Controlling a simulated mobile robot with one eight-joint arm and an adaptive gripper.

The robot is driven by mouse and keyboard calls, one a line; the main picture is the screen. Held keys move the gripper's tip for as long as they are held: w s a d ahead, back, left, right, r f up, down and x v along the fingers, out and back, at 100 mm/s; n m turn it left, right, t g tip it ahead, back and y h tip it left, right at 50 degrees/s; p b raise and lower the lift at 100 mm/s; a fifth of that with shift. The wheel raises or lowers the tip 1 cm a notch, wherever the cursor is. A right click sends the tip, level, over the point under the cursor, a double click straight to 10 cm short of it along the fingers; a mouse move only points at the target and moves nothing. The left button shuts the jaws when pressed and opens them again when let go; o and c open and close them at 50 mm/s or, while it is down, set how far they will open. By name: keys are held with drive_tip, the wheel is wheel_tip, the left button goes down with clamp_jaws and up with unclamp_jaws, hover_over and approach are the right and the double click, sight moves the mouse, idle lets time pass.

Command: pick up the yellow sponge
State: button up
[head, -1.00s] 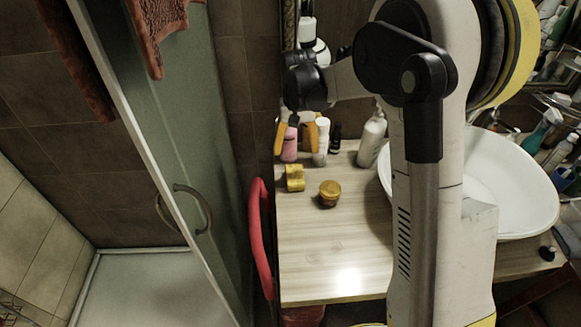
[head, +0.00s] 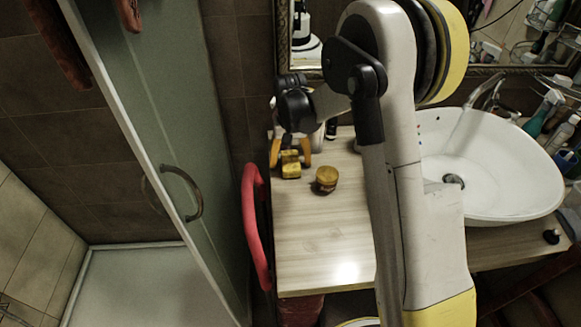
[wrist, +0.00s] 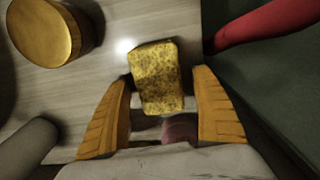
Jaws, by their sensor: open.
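The yellow sponge (head: 291,166) lies on the wooden counter near its left edge. In the wrist view the sponge (wrist: 157,77) shows a speckled yellow face. My gripper (head: 290,155) is open, with its orange fingers on either side of the sponge's near end. In the wrist view the fingers of my gripper (wrist: 163,108) stand apart left and right of the sponge, with gaps showing on both sides. I cannot tell exactly how high the fingertips are above the counter.
A round gold-lidded jar (head: 326,179) stands just right of the sponge; it also shows in the wrist view (wrist: 42,30). A red curved bar (head: 256,225) runs along the counter's left side. A white basin (head: 490,170) is at right. The counter's front (head: 325,235) is clear.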

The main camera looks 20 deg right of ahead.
sight(291, 158)
drive_tip(key=shift+r, duration=0.1)
drive_tip(key=c, duration=0.9)
drive_tip(key=shift+r+p, duration=0.4)
drive_tip(key=shift+r, duration=0.3)
wheel_tip(291, 158, up, 3)
drive_tip(key=shift+p, duration=0.75)
drive_tip(key=s+d+r+p, duration=0.1)
drive_tip(key=s+d+r, duration=0.1)
drive_tip(key=d, duration=0.1)
drive_tip(key=s+d+r+p, duration=0.1)
drive_tip(key=s+d+r, duration=0.1)
drive_tip(key=d, duration=0.1)
drive_tip(key=s+d+r+p, duration=0.1)
drive_tip(key=s+d+r, duration=0.1)
drive_tip(key=d, duration=0.2)
drive_tip(key=shift+r, duration=0.3)
